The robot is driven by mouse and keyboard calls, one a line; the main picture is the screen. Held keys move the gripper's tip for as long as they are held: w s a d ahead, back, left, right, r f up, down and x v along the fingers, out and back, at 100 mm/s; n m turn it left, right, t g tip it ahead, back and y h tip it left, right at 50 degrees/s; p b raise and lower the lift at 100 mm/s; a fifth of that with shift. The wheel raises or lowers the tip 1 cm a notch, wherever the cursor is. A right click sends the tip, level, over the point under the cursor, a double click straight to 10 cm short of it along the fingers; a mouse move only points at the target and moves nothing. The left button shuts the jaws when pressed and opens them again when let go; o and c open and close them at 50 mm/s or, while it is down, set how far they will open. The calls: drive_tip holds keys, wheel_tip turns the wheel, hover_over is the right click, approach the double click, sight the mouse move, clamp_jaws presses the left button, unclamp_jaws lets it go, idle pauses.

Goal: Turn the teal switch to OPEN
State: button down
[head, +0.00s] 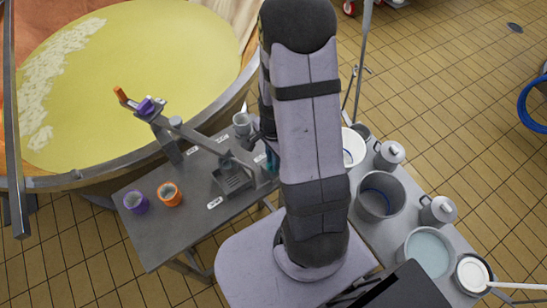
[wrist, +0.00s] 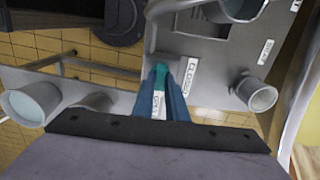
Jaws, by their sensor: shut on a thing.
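The teal switch (wrist: 160,74) shows in the wrist view at the near edge of the grey metal table. My gripper (wrist: 166,84) is shut on it, with its dark blue fingers on either side. A white label (wrist: 158,104) with lettering like OPEN shows just below the teal part, between the fingers. Another white label (wrist: 188,78) lies to the right of the fingers; its lettering is hard to read. In the head view a little teal (head: 272,160) shows beside my arm, which hides most of the switch and gripper.
A grey metal cup (head: 242,123) stands near my gripper. A lever stand (head: 234,178) with orange and purple handles leans over the large vat (head: 150,70). Purple (head: 136,202) and orange (head: 169,194) cups stand at the left of the table. Several pots and pails stand right of my arm.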

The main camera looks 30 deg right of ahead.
drive_tip(key=shift+w, duration=0.1)
idle(0.3)
drive_tip(key=c, duration=1.8)
unclamp_jaws()
drive_tip(key=shift+o, duration=0.2)
drive_tip(key=shift+r, duration=0.1)
drive_tip(key=shift+r+b, duration=0.6)
drive_tip(key=shift+r, duration=3)
